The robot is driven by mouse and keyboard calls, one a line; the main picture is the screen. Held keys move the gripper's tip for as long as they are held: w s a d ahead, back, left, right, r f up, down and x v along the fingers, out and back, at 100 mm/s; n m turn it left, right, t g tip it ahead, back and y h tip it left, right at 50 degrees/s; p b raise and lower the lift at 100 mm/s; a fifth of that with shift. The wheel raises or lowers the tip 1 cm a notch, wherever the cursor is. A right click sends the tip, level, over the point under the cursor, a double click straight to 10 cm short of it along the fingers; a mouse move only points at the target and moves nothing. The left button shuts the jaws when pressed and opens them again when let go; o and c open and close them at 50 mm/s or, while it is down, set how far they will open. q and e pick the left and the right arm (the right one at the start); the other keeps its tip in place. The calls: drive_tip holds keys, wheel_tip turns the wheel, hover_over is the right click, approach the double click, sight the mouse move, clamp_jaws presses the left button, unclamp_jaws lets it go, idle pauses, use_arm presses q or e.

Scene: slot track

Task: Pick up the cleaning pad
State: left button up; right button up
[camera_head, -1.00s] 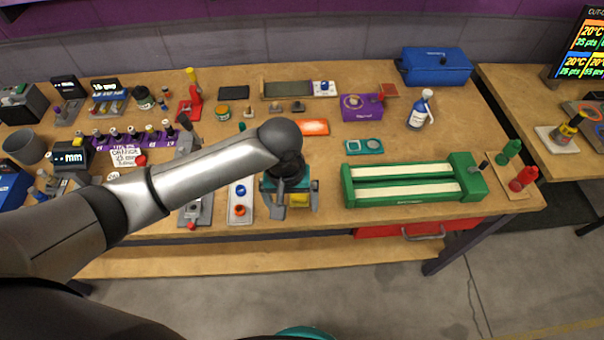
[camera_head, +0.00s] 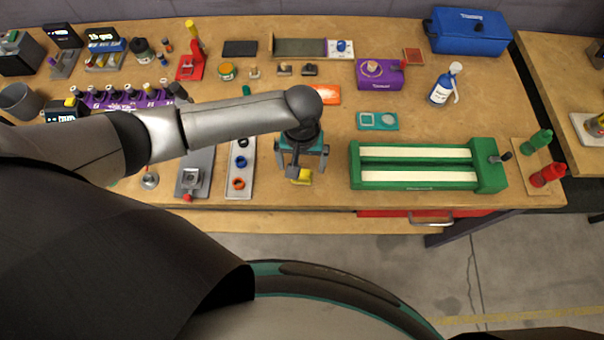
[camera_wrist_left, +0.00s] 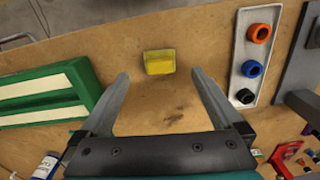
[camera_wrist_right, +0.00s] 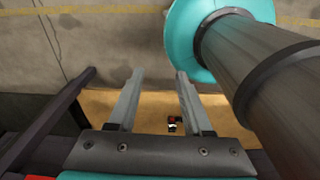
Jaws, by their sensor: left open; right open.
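A small yellow block, which looks like the cleaning pad (camera_head: 300,176), lies on the wooden bench near its front edge. My left gripper (camera_head: 301,166) is above it, pointing down, and partly covers it in the head view. In the left wrist view the pad (camera_wrist_left: 159,62) lies flat on bare wood, just beyond the tips of my left gripper (camera_wrist_left: 160,73). The left fingers are open and empty, and do not touch the pad. My right gripper (camera_wrist_right: 160,72) shows only in the right wrist view, open and empty, away from the pad.
A green two-channel fixture (camera_head: 430,185) stands right of the pad. A pale tray with coloured rings (camera_head: 240,170) lies to its left. Bare wood surrounds the pad.

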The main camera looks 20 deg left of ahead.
sight(302, 174)
use_arm(q)
drive_tip(key=shift+f, duration=0.5)
drive_tip(key=shift+f+b, duration=0.55)
drive_tip(key=shift+f, duration=1.8)
use_arm(e)
drive_tip(key=shift+w+f, duration=0.45)
drive_tip(key=shift+f, duration=0.05)
use_arm(q)
drive_tip(key=c, duration=1.4)
use_arm(e)
drive_tip(key=shift+s, duration=0.2)
use_arm(q)
drive_tip(key=shift+r, duration=0.1)
